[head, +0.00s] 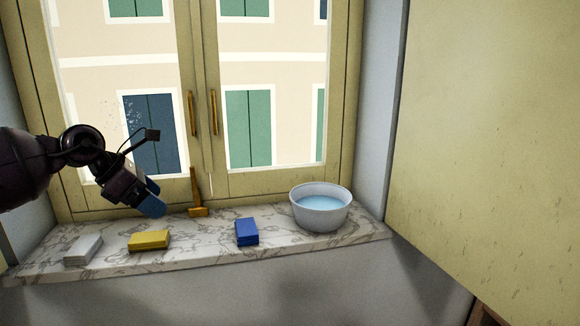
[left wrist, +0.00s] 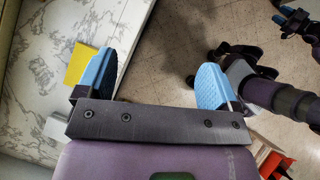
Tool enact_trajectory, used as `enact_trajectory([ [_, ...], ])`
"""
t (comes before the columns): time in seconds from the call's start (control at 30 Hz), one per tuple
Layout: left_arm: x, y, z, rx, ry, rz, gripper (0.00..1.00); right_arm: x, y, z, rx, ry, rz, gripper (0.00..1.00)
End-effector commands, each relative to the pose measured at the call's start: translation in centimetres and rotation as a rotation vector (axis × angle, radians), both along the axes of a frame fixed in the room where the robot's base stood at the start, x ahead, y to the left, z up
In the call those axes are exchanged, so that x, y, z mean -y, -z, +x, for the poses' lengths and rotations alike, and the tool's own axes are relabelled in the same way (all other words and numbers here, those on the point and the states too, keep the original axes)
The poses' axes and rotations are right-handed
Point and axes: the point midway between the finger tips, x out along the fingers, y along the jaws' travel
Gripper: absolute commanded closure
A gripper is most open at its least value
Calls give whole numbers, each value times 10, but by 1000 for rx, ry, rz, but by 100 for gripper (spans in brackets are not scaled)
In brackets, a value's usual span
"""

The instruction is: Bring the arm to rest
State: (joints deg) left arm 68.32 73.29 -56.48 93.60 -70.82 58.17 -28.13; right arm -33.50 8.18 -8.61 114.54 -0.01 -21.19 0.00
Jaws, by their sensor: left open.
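My left arm comes in from the left in the head view. Its gripper (head: 150,203) has blue finger pads and hangs above the marble sill, left of the orange squeegee-like tool and above the yellow block. In the left wrist view the two blue fingers stand wide apart, and the gripper (left wrist: 157,76) is open with nothing between them.
The marble sill (head: 205,236) holds a white block (head: 83,250), a yellow block (head: 149,240), a blue block (head: 247,231), an orange tool (head: 197,209) and a white bowl (head: 321,216) of bluish liquid. A closed window stands behind. A yellowish panel (head: 490,120) is at right.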

Motion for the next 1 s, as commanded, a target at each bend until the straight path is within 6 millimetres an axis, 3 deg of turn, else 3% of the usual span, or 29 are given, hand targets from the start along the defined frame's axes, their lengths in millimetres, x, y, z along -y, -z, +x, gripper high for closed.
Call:
enact_trajectory([
  [0.03,27,-9,2,7,-14,-121,13,0,1,-2,-3,2,0,57],
  [0.2,101,-28,0,-73,-116,-581,13,1,5,-8,-17,4,0,57],
  [0.3,130,-28,-3,-189,-211,-861,13,2,7,-10,-23,6,0,57],
  [0.4,146,-21,-6,-332,-329,-1117,13,2,9,-12,-28,7,0,57],
  [0.67,142,31,-11,-708,-688,-1609,13,2,11,-15,-33,8,0,57],
  [1.0,102,146,-44,-1137,-1210,-2023,13,1,5,-7,-17,4,0,57],
])
